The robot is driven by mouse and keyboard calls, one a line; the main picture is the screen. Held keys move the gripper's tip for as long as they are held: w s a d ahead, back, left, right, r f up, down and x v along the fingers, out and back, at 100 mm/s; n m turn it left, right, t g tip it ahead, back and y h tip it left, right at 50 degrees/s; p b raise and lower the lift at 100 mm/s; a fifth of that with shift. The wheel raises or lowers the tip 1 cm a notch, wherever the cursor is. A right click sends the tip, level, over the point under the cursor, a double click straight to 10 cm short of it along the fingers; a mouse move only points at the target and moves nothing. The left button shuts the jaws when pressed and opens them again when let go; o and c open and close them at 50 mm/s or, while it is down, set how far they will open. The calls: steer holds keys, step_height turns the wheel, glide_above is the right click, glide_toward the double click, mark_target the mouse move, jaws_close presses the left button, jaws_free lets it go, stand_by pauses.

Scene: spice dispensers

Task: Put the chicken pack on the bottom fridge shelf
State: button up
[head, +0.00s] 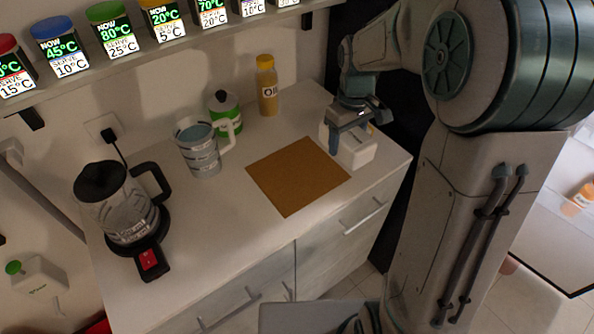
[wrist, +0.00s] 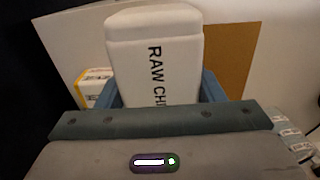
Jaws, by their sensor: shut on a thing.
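The chicken pack is a white block (head: 350,150) at the right end of the counter in the head view. In the wrist view the pack (wrist: 155,60) carries the black letters "RAW CHI", the rest cut off by my gripper. My gripper (head: 350,127) reaches down over the pack and is shut on it, with a blue finger on either side in the wrist view. I cannot tell whether the pack touches the counter. At the right edge of the head view, a pale, lit interior that looks like the fridge (head: 560,215) is partly hidden by my arm.
A brown board (head: 298,176) lies left of the pack. A kettle (head: 118,205), glass jug (head: 197,148), green jar (head: 225,113) and yellow bottle (head: 267,86) stand on the counter (head: 235,240). Spice dispensers line the shelf above. A small white and yellow box (wrist: 95,85) is beside the pack.

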steer(key=shift+s+a, duration=0.1)
steer(key=shift+s, duration=0.15)
steer(key=p, duration=0.2)
glide_above(297, 172)
step_height(297, 172, down, 7)
steer(key=shift+r, duration=0.1)
steer(key=shift+f+p, duration=0.35)
steer(key=shift+f, duration=1.75)
steer(key=shift+f, duration=0.2)
steer(key=o, duration=1.2)
steer(key=shift+o, duration=0.2)
